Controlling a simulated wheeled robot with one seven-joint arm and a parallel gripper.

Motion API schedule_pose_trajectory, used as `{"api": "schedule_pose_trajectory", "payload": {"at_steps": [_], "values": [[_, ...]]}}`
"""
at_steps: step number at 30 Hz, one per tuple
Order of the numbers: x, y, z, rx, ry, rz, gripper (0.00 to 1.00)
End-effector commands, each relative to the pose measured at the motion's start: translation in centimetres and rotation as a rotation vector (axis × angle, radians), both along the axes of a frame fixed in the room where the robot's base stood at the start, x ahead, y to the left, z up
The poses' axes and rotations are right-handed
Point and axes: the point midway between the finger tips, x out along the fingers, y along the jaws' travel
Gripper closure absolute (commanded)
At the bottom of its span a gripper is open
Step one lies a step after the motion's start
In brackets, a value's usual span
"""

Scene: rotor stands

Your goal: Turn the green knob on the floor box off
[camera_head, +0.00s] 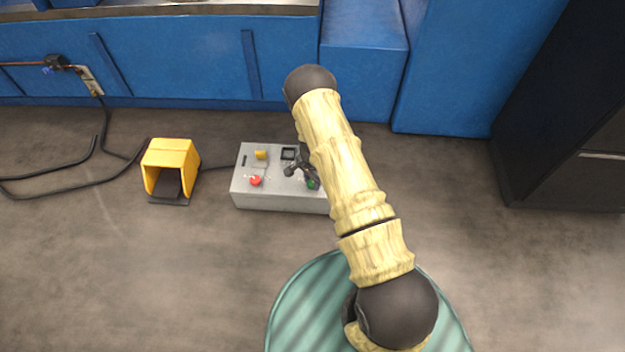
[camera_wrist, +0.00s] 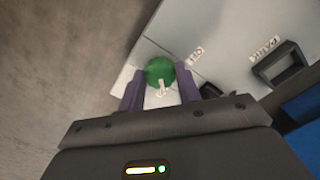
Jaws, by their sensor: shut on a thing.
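The floor box (camera_head: 262,200) is a grey metal box on the floor, left of my arm in the head view. The green knob (camera_wrist: 160,72) sits on its top face near an edge, with a pale pointer mark on it. It also shows as a small green spot in the head view (camera_head: 312,184), partly behind my gripper. My gripper (camera_wrist: 161,82) reaches down to the box, with one purple-grey finger on each side of the knob, and is shut on it. A small label (camera_wrist: 196,54) lies beside the knob. My arm hides the right end of the box.
The box top also carries a red button (camera_head: 256,181), a yellow switch (camera_head: 261,155) and a black square socket (camera_head: 289,153). A yellow pedal housing (camera_head: 171,167) with a cable stands left. Blue machine panels (camera_head: 180,60) are behind; a dark cabinet (camera_head: 560,110) stands right.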

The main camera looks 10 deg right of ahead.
Motion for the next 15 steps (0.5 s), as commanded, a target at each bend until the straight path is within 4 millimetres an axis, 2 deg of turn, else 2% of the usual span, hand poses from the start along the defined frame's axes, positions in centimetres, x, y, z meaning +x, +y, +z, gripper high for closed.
{"api": "schedule_pose_trajectory", "payload": {"at_steps": [8,15], "values": [[-0.22,-0.06,0.26,0.0,0.006,0.162,0.89],[-0.28,-0.1,0.27,0.001,0.007,0.373,0.89]]}}
